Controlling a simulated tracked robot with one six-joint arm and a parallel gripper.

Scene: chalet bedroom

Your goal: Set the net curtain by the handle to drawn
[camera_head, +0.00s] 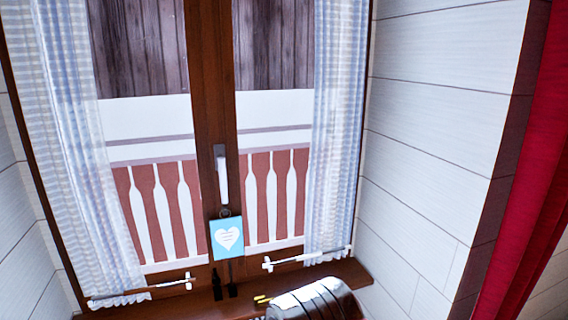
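A sheer, pale blue and white net curtain (75,130) hangs over the left side of the window. A second net curtain (338,130) hangs at the right side, and the middle of the window is uncovered. A white handle (189,282) sticks out near the left curtain's bottom edge. Another white handle (267,265) sticks out at the right curtain's bottom edge. A window handle (221,178) is on the brown middle post.
A blue card with a white heart (227,238) hangs below the window handle. A silver and black rounded object (312,300), unclear to me, is at the bottom. A red curtain (520,190) hangs at right.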

